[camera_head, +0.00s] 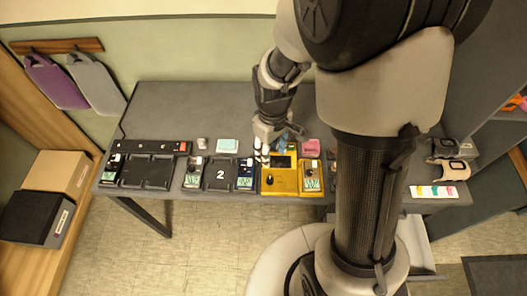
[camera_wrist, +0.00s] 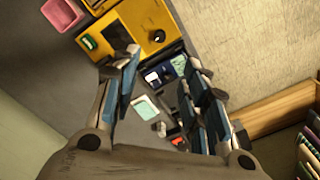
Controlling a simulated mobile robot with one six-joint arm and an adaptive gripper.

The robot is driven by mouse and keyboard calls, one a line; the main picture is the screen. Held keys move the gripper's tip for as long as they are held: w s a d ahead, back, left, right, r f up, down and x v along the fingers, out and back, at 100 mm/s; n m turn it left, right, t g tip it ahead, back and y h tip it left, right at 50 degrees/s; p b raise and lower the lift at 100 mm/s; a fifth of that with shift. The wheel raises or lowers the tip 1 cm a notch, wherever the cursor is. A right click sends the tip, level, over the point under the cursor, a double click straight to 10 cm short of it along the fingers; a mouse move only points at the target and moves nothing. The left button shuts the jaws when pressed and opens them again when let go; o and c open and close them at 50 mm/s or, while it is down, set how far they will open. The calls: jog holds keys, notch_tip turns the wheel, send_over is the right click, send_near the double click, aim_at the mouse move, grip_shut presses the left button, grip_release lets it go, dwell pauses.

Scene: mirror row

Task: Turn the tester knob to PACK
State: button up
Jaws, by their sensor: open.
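The yellow tester (camera_head: 282,187) sits near the front edge of the grey table, with a dark screen (camera_head: 281,162) and a dark round knob (camera_head: 269,180) on its face. The knob's pointer and the PACK mark are too small to read. In the wrist view the tester (camera_wrist: 142,22) is at the top, with the knob (camera_wrist: 158,36) near its edge. My gripper (camera_head: 275,140) is above the table, behind the tester in the head view. In the wrist view its fingers (camera_wrist: 158,76) are apart with nothing held between them, and apart from the knob.
The table's back left is bare.

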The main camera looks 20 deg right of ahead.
aim_at(270, 180)
notch_tip(270, 180, down, 17)
jog(key=b, duration=0.5)
jog(key=shift+r, duration=0.15)
jog(key=shift+c, duration=0.6)
grip_shut()
